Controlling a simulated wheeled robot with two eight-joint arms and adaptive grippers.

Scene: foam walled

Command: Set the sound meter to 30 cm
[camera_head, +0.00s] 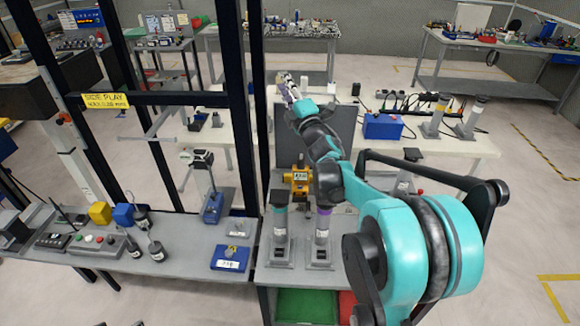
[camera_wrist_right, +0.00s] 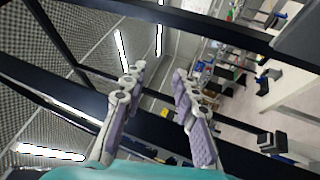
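I cannot tell for certain which thing is the sound meter. A yellow device (camera_head: 300,178) with a small dark display stands behind the grey bench, partly hidden by my right arm. A small white-topped device (camera_head: 198,157) on a post stands over a blue base (camera_head: 213,207) to the left. My right gripper (camera_head: 288,88) is raised at the far end of my arm, well above the bench. In the right wrist view its two fingers (camera_wrist_right: 159,72) are apart with nothing between them. My left gripper is not in view.
The grey bench (camera_head: 180,265) holds a button box (camera_head: 85,242), a blue block with a label (camera_head: 230,259) and two grey-based posts (camera_head: 319,254). A dark upright frame (camera_head: 235,100) stands just left of my right arm. A white table (camera_head: 455,148) lies beyond.

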